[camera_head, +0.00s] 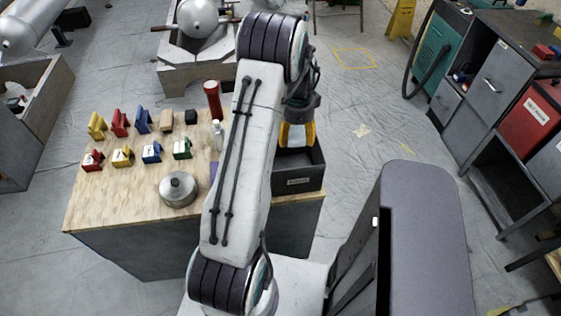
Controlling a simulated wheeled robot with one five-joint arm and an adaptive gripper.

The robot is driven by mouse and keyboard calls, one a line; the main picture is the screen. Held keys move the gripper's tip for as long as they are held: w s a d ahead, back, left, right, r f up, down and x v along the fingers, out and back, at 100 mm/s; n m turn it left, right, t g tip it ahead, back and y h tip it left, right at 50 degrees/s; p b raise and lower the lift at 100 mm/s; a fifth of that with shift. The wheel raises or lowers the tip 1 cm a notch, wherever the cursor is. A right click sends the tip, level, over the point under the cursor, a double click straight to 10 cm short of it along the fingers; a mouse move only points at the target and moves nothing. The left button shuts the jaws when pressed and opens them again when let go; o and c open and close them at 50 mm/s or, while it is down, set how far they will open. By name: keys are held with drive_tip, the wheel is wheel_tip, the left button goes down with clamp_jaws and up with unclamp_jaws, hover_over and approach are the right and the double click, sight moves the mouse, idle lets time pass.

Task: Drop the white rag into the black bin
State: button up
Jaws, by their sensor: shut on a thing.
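The black bin (311,180) sits at the right end of the wooden-topped workbench, with a pale label on its front. My gripper (297,143), with yellow fingers, points down over the bin's back part. It is shut on a small pale thing between the fingers, which looks like the white rag (297,133). Only a little of the rag shows. My arm hides part of the bin's left side, and I cannot tell how far the fingertips are above its floor.
On the workbench (120,200) stand several coloured blocks (121,122), a metal pot (178,189), a red cylinder (213,100) and a small white bottle (218,135). Grey cabinets (490,75) line the right. The sheeted floor between is mostly clear.

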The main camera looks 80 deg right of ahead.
drive_tip(key=shift+w+f, duration=0.1)
drive_tip(key=shift+w, duration=0.05)
drive_tip(key=shift+f+b, duration=1.9)
drive_tip(key=shift+f, duration=1)
drive_tip(key=o, duration=1.2)
drive_tip(key=shift+o, duration=0.2)
drive_tip(key=shift+r, duration=0.15)
wheel_tip(320, 180, up, 12)
drive_tip(key=shift+f, duration=0.1)
